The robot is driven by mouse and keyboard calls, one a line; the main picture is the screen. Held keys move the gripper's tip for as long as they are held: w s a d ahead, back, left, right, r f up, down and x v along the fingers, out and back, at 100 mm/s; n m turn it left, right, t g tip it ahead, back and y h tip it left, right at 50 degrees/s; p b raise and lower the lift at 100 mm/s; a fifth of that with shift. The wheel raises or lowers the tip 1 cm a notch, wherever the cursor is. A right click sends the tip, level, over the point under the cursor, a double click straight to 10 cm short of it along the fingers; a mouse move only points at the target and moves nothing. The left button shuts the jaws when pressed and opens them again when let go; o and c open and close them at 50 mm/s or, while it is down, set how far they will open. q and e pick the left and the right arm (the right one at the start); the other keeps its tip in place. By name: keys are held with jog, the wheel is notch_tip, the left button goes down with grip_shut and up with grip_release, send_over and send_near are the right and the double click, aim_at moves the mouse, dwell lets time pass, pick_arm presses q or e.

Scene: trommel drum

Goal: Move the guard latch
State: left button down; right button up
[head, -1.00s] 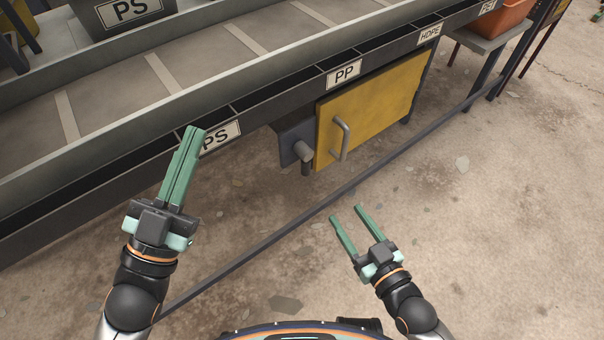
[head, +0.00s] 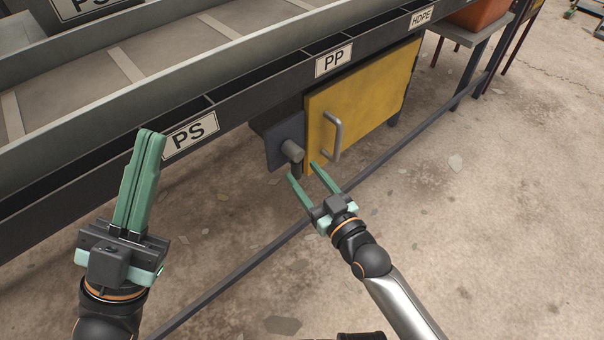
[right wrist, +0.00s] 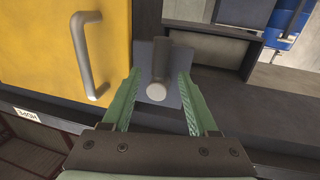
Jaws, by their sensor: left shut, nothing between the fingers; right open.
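The guard latch (head: 292,151) is a grey round knob with a short arm on a dark plate (head: 268,146), left of the yellow guard door (head: 365,100). The door has a grey bar handle (head: 333,136). My right gripper (head: 302,171) is open, with its fingertips just below and in front of the latch. In the right wrist view the latch's round end (right wrist: 156,91) shows between the two open fingers (right wrist: 158,98), with nothing held. My left gripper (head: 150,135) is shut and empty, in front of the PS label (head: 190,133).
The conveyor frame (head: 240,92) with PS, PP and HDPE labels runs diagonally above the door. A long dark floor rail (head: 240,264) passes in front of it. An orange bin (head: 478,14) stands at the back right. The concrete floor at right is open.

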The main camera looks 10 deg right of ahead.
jog(key=shift+x, duration=1)
grip_shut()
dwell(0.8)
